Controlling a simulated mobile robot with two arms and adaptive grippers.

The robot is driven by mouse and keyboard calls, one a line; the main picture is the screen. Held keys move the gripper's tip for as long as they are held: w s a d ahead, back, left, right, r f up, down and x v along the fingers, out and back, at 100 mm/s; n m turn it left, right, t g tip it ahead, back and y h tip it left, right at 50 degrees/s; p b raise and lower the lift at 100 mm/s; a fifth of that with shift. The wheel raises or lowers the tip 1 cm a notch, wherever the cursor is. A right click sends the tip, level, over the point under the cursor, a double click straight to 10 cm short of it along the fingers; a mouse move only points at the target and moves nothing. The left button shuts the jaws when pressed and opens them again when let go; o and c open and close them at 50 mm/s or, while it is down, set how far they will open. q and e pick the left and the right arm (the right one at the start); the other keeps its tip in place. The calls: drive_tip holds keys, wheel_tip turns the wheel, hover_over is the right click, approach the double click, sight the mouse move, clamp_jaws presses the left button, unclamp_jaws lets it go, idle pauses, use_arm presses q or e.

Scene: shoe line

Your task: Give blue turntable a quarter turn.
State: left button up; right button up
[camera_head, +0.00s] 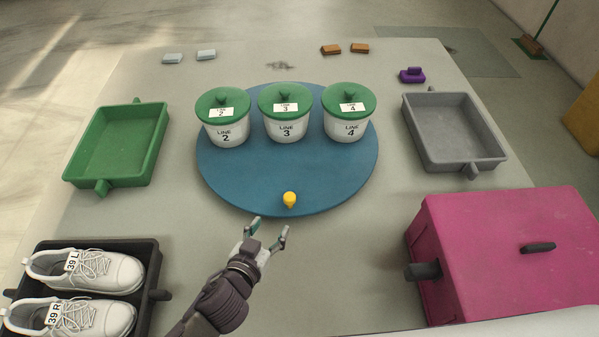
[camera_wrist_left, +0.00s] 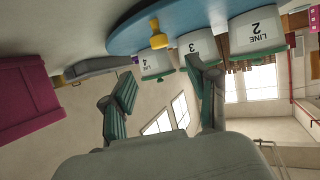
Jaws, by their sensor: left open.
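The blue turntable (camera_head: 235,178) lies flat in the middle of the table. A yellow knob (camera_head: 290,199) stands on its near edge. Three white pots with green lids stand on its far half: LINE 2 (camera_head: 228,132), LINE 3 (camera_head: 286,128) and LINE 4 (camera_head: 347,127). My left gripper (camera_head: 270,227) is open and empty, just in front of the knob and apart from it. The left wrist view is upside down; the turntable (camera_wrist_left: 125,38) and the knob (camera_wrist_left: 158,40) show there beyond my open fingers (camera_wrist_left: 160,92). My right gripper is not in view.
A green tray (camera_head: 160,142) is at the left and a grey tray (camera_head: 493,160) at the right. A black tray (camera_head: 152,262) with two white shoes is at the near left. A magenta box (camera_head: 490,225) is at the near right. Small blocks lie along the far edge.

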sight(289, 199)
use_arm(q)
drive_tip(key=x, duration=1.2)
drive_tip(key=shift+w+d+b, duration=0.15)
drive_tip(key=shift+b, duration=0.2)
drive_tip(key=shift+x, duration=0.8)
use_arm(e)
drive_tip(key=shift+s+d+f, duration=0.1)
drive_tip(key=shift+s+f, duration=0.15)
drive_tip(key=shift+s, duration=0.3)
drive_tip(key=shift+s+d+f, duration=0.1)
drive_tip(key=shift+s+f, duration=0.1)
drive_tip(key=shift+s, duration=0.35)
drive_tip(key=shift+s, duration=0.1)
use_arm(q)
clamp_jaws()
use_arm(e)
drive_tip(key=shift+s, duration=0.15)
